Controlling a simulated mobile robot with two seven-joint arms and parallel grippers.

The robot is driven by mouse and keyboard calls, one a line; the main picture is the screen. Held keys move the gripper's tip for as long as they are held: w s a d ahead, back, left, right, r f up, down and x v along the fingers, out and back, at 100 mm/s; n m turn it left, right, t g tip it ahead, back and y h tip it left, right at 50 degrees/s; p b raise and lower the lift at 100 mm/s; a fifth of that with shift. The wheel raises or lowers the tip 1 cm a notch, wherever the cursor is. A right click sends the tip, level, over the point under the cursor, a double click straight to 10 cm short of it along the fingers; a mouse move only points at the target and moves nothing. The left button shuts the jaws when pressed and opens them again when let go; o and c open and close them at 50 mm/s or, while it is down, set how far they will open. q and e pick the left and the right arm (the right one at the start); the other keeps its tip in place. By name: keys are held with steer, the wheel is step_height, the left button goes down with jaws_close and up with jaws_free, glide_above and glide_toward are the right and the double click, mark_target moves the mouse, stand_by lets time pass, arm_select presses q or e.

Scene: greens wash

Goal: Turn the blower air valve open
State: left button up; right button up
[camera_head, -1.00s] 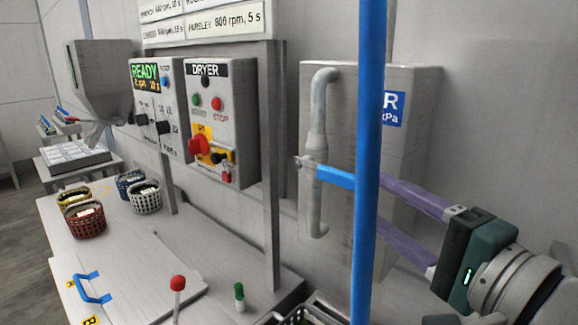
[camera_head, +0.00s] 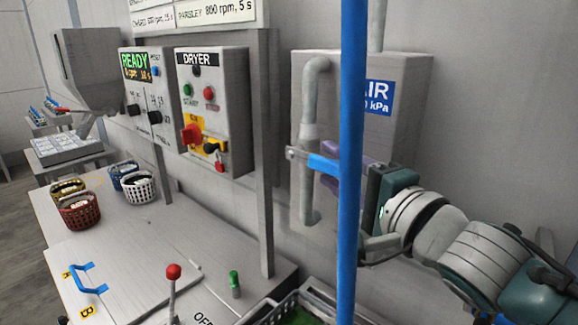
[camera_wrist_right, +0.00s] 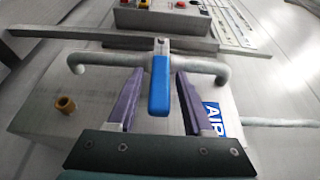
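The air valve's blue lever (camera_head: 322,164) sits on a grey vertical pipe (camera_head: 309,205) in front of the box marked AIR. The lever points crosswise to the pipe. In the wrist view the blue lever (camera_wrist_right: 160,88) lies between the two purple fingers of my right gripper (camera_wrist_right: 159,78), with a gap on each side. The fingers are open and reach close to the pipe. In the head view my right gripper (camera_head: 343,170) is partly hidden behind a blue pole. My left gripper is not in view.
The blue pole (camera_head: 350,240) stands in front of the valve in the head view. The AIR box (camera_head: 410,90) is behind the pipe. The dryer control panel (camera_head: 215,120) is to the left. A bench with baskets, a red-knobbed lever (camera_head: 173,271) and a green-topped peg (camera_head: 234,280) lies lower left.

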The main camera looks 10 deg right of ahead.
jaws_close()
stand_by(1.2)
